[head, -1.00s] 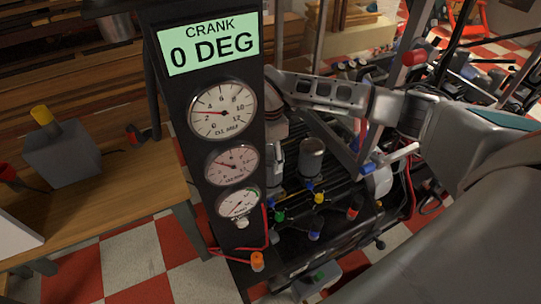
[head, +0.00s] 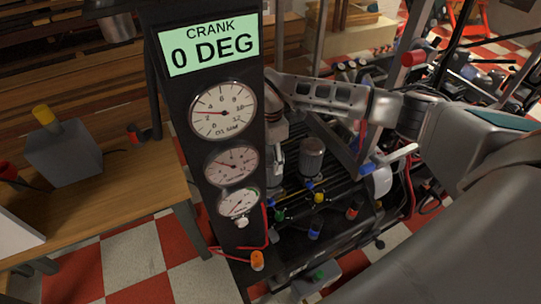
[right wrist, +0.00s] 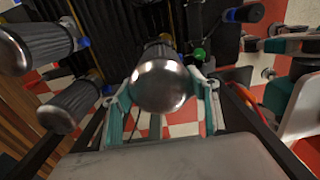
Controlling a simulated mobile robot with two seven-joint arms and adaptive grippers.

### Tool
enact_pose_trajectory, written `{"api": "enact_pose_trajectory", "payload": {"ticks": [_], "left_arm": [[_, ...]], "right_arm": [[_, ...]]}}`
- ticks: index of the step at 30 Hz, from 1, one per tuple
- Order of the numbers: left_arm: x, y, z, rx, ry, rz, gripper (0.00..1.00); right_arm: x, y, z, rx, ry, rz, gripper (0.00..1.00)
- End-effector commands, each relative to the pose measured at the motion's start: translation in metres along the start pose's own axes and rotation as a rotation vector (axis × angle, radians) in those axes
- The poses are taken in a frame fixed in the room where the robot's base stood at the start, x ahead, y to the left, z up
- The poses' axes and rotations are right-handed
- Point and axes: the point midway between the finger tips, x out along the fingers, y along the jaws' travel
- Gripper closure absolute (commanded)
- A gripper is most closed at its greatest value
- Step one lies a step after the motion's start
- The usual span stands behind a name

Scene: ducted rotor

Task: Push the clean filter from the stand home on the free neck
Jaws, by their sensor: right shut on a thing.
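In the right wrist view my right gripper (right wrist: 165,91) is shut on a filter (right wrist: 162,82) with a shiny domed end towards the camera, one finger on each side of it. The far end of the held filter is hidden behind its dome, so I cannot tell whether it touches a neck. Two more dark, ribbed filters with metal domes, an upper one (right wrist: 30,45) and a lower one (right wrist: 70,105), show at the left. In the head view my right arm comes in from the right over the machine; its fingertips are hard to make out. My left gripper is not in view.
A black gauge panel (head: 222,138) with a lit crank display (head: 208,45) stands in front of the machine. A metal canister (head: 312,155) and several coloured knobs sit behind it. A wooden bench (head: 110,205) with a grey box (head: 62,152) is at left.

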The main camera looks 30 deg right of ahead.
Motion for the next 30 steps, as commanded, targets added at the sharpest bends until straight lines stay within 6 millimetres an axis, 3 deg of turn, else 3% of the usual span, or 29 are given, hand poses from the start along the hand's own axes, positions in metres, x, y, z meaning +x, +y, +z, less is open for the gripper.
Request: {"api": "enact_pose_trajectory", "payload": {"ticks": [15, 30], "left_arm": [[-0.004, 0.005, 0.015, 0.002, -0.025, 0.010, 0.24], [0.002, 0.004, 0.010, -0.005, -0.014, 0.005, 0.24]], "right_arm": [[0.014, 0.000, 0.000, 0.000, 0.000, 0.001, 0.62], [0.028, 0.000, 0.000, 0.000, 0.001, 0.001, 0.62]]}}
